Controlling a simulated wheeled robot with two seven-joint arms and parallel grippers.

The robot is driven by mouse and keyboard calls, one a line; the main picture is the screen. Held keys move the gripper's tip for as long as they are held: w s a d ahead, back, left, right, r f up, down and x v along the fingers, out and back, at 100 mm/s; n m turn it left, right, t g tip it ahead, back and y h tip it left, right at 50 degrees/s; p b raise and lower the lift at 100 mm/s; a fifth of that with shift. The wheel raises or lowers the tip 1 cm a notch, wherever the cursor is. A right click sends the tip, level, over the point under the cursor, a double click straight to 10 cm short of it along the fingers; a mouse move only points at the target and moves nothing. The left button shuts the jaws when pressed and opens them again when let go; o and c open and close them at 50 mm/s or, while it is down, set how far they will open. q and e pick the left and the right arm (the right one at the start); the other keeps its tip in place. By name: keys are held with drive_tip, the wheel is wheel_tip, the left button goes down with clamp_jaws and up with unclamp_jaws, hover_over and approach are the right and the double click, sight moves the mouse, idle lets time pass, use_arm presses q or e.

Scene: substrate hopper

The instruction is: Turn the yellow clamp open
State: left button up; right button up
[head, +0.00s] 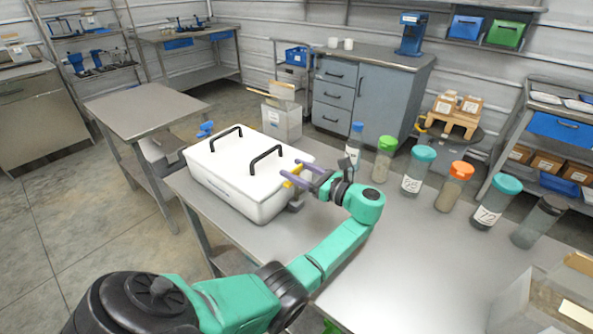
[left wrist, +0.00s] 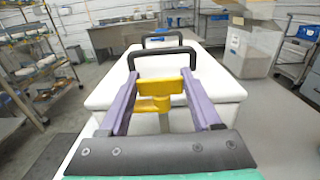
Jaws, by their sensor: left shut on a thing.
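The yellow clamp (head: 296,176) is on the right end of the white hopper box (head: 225,185), near the lid's edge. It also shows in the left wrist view (left wrist: 157,88) as a yellow T-shaped handle with a lower arm. My left gripper (head: 291,174) reaches it from the right; its two purple fingers lie on either side of the yellow handle and are shut on it. The lid (head: 238,153) lies flat on the box and bears two black handles. A blue clamp (head: 206,129) is at the box's far left end. My right gripper is not in view.
The box stands on a grey table (head: 385,270). A row of bottles and jars, among them a green-lidded jar (head: 384,160) and a teal-lidded jar (head: 418,170), stands behind and right of my gripper. The table front is clear. A carton (head: 540,305) is at bottom right.

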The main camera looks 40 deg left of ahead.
use_arm(q)
drive_tip(key=o, duration=1.4)
drive_tip(key=d+b, duration=0.1)
drive_tip(key=d, duration=0.3)
drive_tip(key=d+b, duration=0.1)
drive_tip(key=d, duration=0.4)
drive_tip(key=d+b, duration=0.1)
drive_tip(key=d, duration=0.4)
drive_tip(key=shift+w+d, duration=0.25)
drive_tip(key=shift+w, duration=0.05)
